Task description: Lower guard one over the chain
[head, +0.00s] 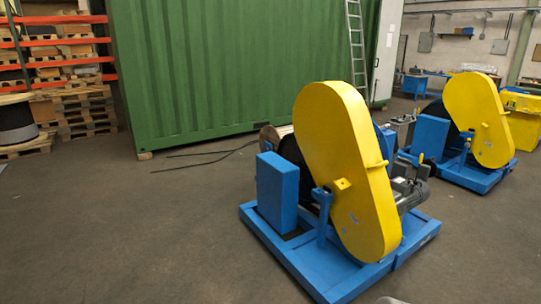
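A large yellow chain guard (345,170), long with rounded ends, stands tilted on the nearer blue machine, right of centre. Its lower end is close to the blue base frame (330,283). A small yellow handle (377,164) sticks out from its right edge. No chain shows; the area behind the guard is hidden. A second, similar yellow guard (478,118) is on another blue machine farther back at the right. I cannot tell from any marking which is guard one. Neither of my grippers is in view.
A green container (230,75) with a ladder (356,45) stands behind. Black rods or cables (205,157) lie on the floor near it. Pallet racks (60,60) are at the far left. The floor (130,225) at left and front is clear.

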